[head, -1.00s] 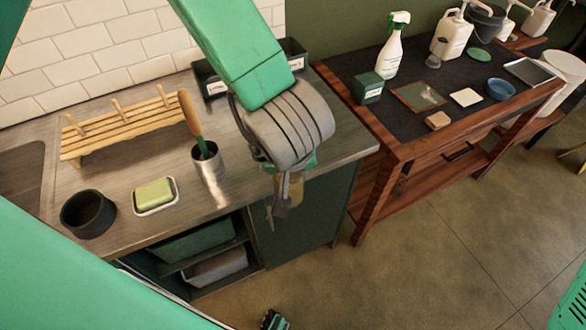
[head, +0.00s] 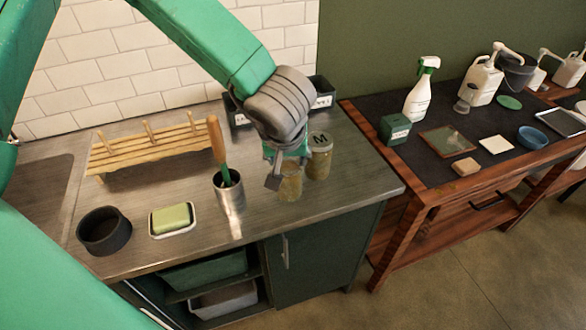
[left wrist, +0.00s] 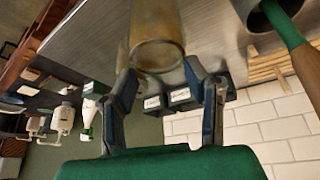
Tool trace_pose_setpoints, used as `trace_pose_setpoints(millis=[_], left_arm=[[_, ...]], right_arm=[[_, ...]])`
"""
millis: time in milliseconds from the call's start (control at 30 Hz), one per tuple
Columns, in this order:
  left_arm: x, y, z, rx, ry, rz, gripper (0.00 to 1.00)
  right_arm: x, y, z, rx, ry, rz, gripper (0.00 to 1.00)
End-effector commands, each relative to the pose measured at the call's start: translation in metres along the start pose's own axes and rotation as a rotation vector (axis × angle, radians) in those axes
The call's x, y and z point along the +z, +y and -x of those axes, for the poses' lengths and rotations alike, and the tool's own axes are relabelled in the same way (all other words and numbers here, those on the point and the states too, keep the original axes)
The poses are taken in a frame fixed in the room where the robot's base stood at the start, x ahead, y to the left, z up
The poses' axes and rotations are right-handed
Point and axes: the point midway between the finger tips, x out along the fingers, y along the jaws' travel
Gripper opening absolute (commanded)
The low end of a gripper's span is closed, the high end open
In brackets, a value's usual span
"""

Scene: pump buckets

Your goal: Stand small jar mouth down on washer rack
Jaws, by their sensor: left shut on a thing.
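My left gripper (head: 284,178) points down over the right part of the steel counter, shut on an amber glass jar (head: 291,184). In the left wrist view the jar (left wrist: 157,50) sits between the two fingers (left wrist: 162,82). I cannot tell whether its base touches the counter, or which way its mouth faces. A similar jar (head: 319,163) with a dark lid marked M stands just to the right and behind. A slatted wooden rack (head: 155,155) with upright pegs stands at the back left of the counter and is empty. My right gripper is out of view.
A metal cup (head: 230,198) holding a wooden-handled tool stands between gripper and rack. A soap dish (head: 172,220) and a black bowl (head: 104,231) lie at the front left. Labelled dark bins (head: 322,92) stand behind. A side table (head: 440,160) with bottles is right.

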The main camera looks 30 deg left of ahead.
Motion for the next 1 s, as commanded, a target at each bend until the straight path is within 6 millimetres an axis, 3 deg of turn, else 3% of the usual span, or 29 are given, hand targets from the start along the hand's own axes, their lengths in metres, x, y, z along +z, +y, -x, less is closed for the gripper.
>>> trace_pose_setpoints(millis=[733, 1000], left_arm=[[-0.073, -0.032, -0.043, 0.001, 0.0, 0.005, 0.01], [-0.057, -0.032, -0.073, -0.001, 0.0, -0.002, 0.01]], right_arm=[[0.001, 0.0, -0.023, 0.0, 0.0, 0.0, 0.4], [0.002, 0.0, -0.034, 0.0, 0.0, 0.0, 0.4]])
